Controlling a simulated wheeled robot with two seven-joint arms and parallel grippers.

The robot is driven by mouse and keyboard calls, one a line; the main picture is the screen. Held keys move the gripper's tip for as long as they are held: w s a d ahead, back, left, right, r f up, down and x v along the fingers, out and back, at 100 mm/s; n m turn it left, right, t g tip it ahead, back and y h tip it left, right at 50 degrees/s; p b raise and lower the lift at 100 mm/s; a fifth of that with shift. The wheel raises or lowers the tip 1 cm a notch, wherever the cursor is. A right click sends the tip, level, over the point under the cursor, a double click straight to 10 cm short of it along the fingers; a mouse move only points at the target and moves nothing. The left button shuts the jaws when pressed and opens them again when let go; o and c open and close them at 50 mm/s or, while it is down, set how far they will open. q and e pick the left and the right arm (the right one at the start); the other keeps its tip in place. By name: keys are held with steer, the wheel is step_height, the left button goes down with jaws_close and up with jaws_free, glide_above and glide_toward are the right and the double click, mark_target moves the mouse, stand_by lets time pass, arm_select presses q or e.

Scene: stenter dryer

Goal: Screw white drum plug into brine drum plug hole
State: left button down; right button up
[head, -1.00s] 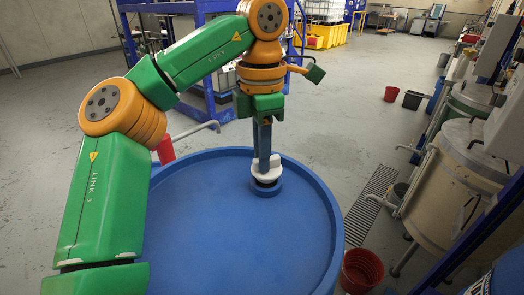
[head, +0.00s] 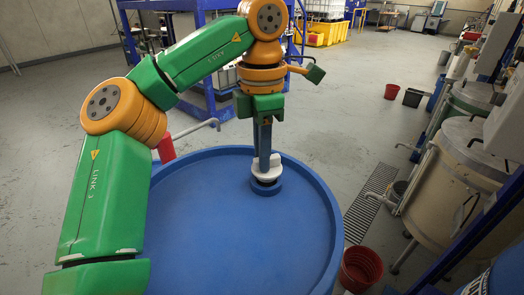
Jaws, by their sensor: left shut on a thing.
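The blue brine drum (head: 215,232) fills the lower middle of the head view, its round top facing up. My left gripper (head: 265,164) points straight down over the far right part of the drum top. It is shut on the white drum plug (head: 266,173), which sits upright at the raised plug hole collar (head: 267,188). A dark band shows under the white plug. The hole itself is hidden, and I cannot tell how deep the plug sits in it. My right gripper is not in view.
A red bucket (head: 361,269) stands on the floor right of the drum, near a floor grate (head: 371,203). Large cream vats (head: 454,180) line the right side. A blue rack (head: 215,95) stands behind my left arm. The drum top is otherwise clear.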

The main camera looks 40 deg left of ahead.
arm_select(q)
steer(key=shift+f+b, duration=0.75)
steer(key=shift+f, duration=0.25)
steer(key=shift+r+m+p, duration=0.2)
steer(key=shift+m+p, duration=0.3)
steer(key=m+p, duration=0.1)
steer(key=m, duration=0.1)
steer(key=shift+a+m, duration=0.1)
steer(key=shift+m, duration=0.2)
steer(key=shift+w+f+m+p, duration=0.1)
steer(key=shift+m+p, duration=0.5)
steer(key=shift+m, duration=0.1)
steer(key=shift+f, duration=0.1)
